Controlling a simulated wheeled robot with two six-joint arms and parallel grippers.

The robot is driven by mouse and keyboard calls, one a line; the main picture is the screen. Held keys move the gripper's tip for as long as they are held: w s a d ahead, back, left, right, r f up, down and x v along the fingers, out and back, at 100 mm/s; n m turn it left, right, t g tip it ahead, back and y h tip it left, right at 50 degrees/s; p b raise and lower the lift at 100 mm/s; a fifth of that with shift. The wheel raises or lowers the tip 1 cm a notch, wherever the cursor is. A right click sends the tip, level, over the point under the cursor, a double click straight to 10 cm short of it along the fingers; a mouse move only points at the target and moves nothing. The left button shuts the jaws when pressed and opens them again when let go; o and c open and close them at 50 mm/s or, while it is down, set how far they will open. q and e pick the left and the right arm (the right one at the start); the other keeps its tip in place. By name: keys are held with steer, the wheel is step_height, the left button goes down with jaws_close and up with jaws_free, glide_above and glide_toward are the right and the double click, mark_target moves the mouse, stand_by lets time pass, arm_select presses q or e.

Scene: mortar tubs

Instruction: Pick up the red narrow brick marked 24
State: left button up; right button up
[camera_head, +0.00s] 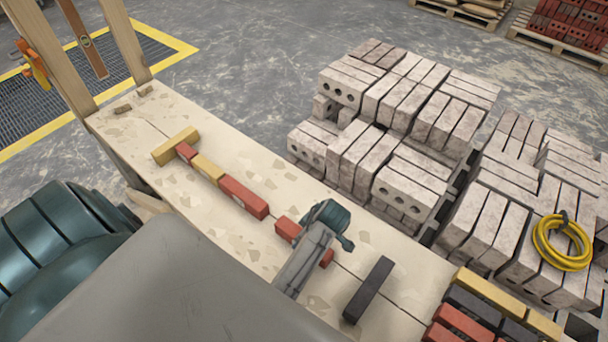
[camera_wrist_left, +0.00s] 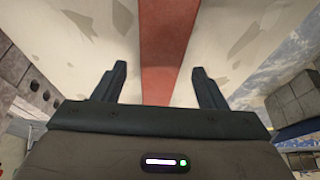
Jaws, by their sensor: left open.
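A red brick (camera_head: 287,228) lies on the pale plank platform, partly hidden beneath my left gripper (camera_head: 328,220) in the head view. Its other end shows just right of the gripper. I cannot read a number on it. In the left wrist view, a long red brick (camera_wrist_left: 166,50) runs between the two fingers of my left gripper (camera_wrist_left: 158,78). The fingers are open, one on each side, with pale surface visible between each finger and the brick. Whether they are level with the brick is unclear. My right gripper is in neither view.
On the platform (camera_head: 150,115), a row of red bricks (camera_head: 243,197) and yellow bricks (camera_head: 175,146) lies to the left. A dark brick (camera_head: 369,290) lies to the right. More bricks (camera_head: 490,292) fill the lower right. Stacked grey blocks (camera_head: 400,100) stand behind.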

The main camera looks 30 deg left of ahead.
arm_select(q)
steer(key=p+x, duration=0.1)
steer(key=x, duration=0.2)
steer(key=shift+a+f, duration=0.1)
steer(key=shift+f, duration=0.1)
steer(key=shift+a+f, duration=0.15)
steer(key=shift+f, duration=0.4)
steer(key=shift+c, duration=1.3)
steer(key=c, duration=1.1)
steer(key=shift+r, duration=0.1)
jaws_close()
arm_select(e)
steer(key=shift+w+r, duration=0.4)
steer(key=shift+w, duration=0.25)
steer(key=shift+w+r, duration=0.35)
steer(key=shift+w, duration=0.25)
